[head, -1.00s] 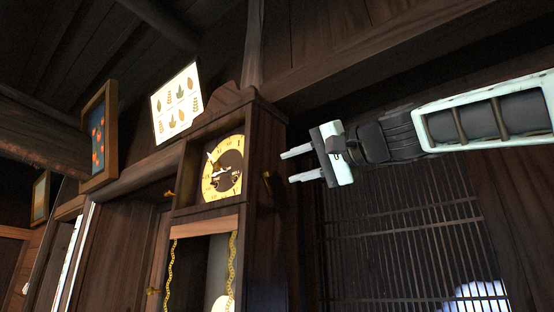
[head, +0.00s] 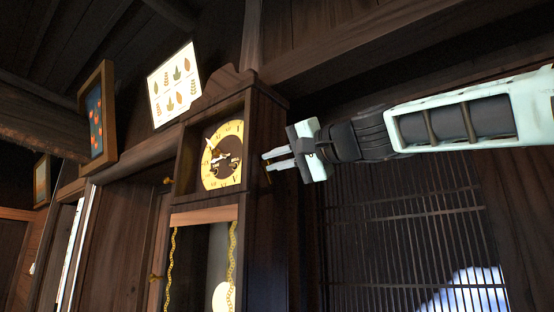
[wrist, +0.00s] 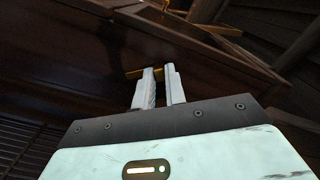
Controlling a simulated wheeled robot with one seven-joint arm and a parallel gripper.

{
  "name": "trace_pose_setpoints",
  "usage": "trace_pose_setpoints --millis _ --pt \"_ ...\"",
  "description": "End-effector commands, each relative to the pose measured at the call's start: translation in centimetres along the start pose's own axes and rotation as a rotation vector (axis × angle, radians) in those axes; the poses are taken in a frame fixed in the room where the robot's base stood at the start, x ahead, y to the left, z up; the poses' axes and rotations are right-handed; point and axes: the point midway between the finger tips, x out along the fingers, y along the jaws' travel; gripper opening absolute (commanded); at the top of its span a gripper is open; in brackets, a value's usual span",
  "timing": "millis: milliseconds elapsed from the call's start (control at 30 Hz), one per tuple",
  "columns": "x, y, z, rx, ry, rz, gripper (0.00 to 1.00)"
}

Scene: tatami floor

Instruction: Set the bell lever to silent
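The tall dark wooden clock (head: 262,200) stands left of centre in the head view, with a round yellow dial (head: 223,155). The bell lever is a small brass bar on its right side wall; in the wrist view the lever (wrist: 133,73) crosses by my fingertips, partly hidden by the left finger. My gripper (head: 270,160) is at that side wall in the head view, its fingers largely covering the lever. My gripper (wrist: 160,78) has its two pale fingers apart with a narrow gap. I cannot tell whether a finger touches the lever.
The clock's side panel is close in front of my fingers. A wooden lattice (head: 410,240) fills the wall at lower right, below my arm. A plant poster (head: 173,85) and a framed picture (head: 97,115) hang at left.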

Motion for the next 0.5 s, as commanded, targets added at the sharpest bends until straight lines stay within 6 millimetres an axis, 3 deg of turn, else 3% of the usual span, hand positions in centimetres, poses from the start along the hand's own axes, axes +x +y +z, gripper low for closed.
trace_pose_setpoints --millis 500 --pt "-0.02 0.09 0.56 -0.129 -0.002 0.001 0.0"
